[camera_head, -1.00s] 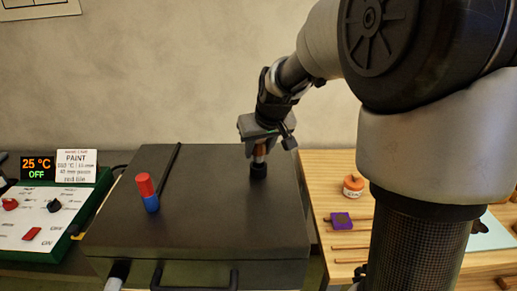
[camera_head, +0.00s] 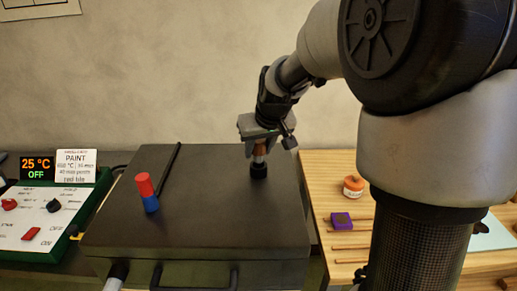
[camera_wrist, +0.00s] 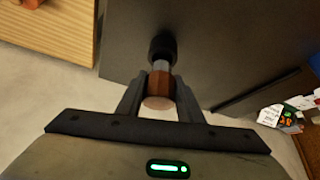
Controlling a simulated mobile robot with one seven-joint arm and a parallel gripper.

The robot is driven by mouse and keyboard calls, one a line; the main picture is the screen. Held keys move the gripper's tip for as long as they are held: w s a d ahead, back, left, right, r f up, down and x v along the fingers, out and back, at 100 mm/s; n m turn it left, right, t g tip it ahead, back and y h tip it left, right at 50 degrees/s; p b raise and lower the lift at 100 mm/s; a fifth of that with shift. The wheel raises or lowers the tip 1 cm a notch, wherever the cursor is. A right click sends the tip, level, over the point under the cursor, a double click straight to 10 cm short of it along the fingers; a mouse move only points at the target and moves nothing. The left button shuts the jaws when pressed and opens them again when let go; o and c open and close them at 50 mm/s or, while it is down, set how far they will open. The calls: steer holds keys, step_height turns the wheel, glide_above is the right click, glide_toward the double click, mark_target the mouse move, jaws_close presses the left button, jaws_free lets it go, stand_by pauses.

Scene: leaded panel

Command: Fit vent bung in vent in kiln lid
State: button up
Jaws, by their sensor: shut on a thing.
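The kiln (camera_head: 200,228) has a flat dark lid and stands in the middle of the head view. My gripper (camera_head: 259,148) is above the lid's right rear part and is shut on the vent bung (camera_head: 260,150). In the wrist view, the fingers (camera_wrist: 160,92) grip both sides of the bung's brown, wood-like part (camera_wrist: 160,85). A pale metal stem (camera_wrist: 160,67) leads from it to a round black piece (camera_wrist: 163,46) at the lid. I cannot tell whether this black piece is the bung's end or the vent's collar. The vent opening is hidden.
A red-and-blue cylinder (camera_head: 147,192) stands slightly tilted on the lid's left, near a dark bar (camera_head: 172,170). A control panel (camera_head: 45,222) is at left. The wooden table (camera_head: 325,180) at right holds an orange-topped jar (camera_head: 353,187), a purple block (camera_head: 341,221) and rods.

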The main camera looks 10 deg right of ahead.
steer(key=shift+f, duration=0.15)
steer(key=shift+f+b, duration=0.3)
steer(key=shift+b, duration=0.1)
steer(key=shift+f+b, duration=0.55)
steer(key=shift+f, duration=0.1)
steer(key=o, duration=1.3)
steer(key=p+v, duration=0.1)
steer(key=v, duration=1.6)
steer(key=shift+r, duration=0.25)
steer(key=shift+s+a, duration=0.1)
steer(key=shift+s, duration=0.05)
